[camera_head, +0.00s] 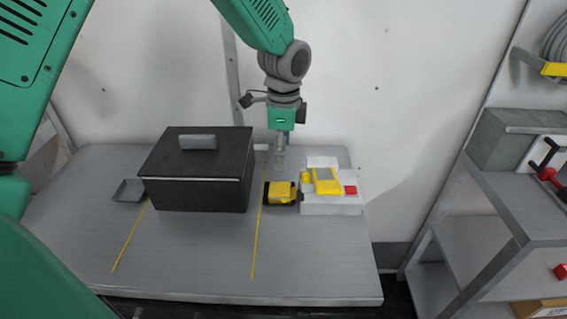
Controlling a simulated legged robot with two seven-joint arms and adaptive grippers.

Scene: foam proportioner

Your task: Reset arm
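One green and grey arm of mine comes down from the top middle of the head view. Large green links of mine also fill the left edge, so I take it as my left arm. My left gripper (280,157) hangs pointing down above the back of the grey table (190,250), between the black box and the white unit. Its fingers are small and pale against the wall, and I cannot tell whether they are open or shut. I see nothing clearly held. My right gripper is not in view.
A black lidded box (200,180) stands left of the gripper, with a small grey tray (129,191) beside it. A yellow and black device (281,193) and a white unit (331,202) with a red button stand right. The front table is clear. A grey shelf (510,195) stands right.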

